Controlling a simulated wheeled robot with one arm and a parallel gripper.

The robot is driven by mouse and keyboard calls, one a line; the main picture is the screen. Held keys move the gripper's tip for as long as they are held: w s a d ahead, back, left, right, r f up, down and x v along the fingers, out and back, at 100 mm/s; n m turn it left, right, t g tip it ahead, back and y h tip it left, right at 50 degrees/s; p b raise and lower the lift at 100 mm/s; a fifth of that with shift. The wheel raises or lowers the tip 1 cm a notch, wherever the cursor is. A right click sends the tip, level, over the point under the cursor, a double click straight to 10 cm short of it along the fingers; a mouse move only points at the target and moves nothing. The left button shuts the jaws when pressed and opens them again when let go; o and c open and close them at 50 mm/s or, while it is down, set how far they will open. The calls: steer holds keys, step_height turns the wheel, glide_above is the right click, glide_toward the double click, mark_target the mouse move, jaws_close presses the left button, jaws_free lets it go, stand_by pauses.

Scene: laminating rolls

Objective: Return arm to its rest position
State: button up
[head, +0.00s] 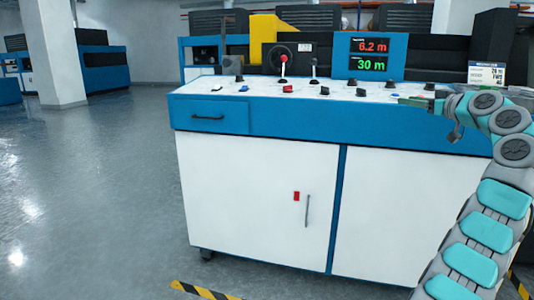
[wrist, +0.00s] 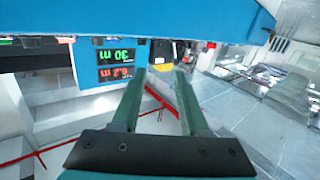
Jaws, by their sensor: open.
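My arm is on the right side of the head view, rising from the bottom and bending left over the right part of the machine's control panel (head: 340,94). My gripper (head: 403,99) is at the left end of that arm, near the panel's right half; it is small there and partly hidden by my own links. In the wrist view my gripper (wrist: 158,77) shows two greenish fingers spread apart with nothing between them. The display (head: 378,54) reads 6.2 m in red and 30 m in green; it appears upside down in the wrist view (wrist: 115,62).
The panel carries a red-knobbed lever (head: 283,59), a second lever (head: 314,68) and several knobs and buttons. Below are a blue drawer (head: 208,116) and white cabinet doors (head: 255,195). Striped floor tape (head: 195,290) lies in front. Open floor (head: 85,200) extends left, with a pillar (head: 55,50) behind.

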steer(key=s+a+f+m+g+y, duration=0.1)
steer(key=a+f+m+g, duration=0.15)
steer(key=a, duration=0.65)
steer(key=s+a+f+m+g+y, duration=0.1)
steer(key=a+f+g, duration=0.15)
steer(key=a, duration=0.65)
steer(key=s+a+f+g+h, duration=0.1)
steer(key=s+a+f+g, duration=0.55)
steer(key=s+a, duration=0.65)
steer(key=s+a+f+g+h+p, duration=0.1)
steer(key=s+a+f+g+h, duration=0.1)
steer(key=s+f, duration=0.6)
steer(key=s+a+f+g+h, duration=0.1)
steer(key=s+f, duration=0.4)
steer(key=s, duration=0.7)
steer(key=s+d+f+g+h, duration=0.1)
steer(key=s+d+f, duration=0.1)
steer(key=s+f, duration=0.2)
steer(key=s+d+f+m+g+h, duration=0.1)
steer(key=s+f, duration=0.3)
steer(key=s, duration=0.7)
steer(key=s+d+f+g+h, duration=0.1)
steer(key=s+d+f, duration=0.3)
steer(key=s, duration=0.4)
steer(key=shift+s+m+h+p, duration=0.2)
steer(key=shift+m+h+p, duration=0.15)
steer(key=shift+h, duration=0.45)
steer(key=shift+g, duration=0.25)
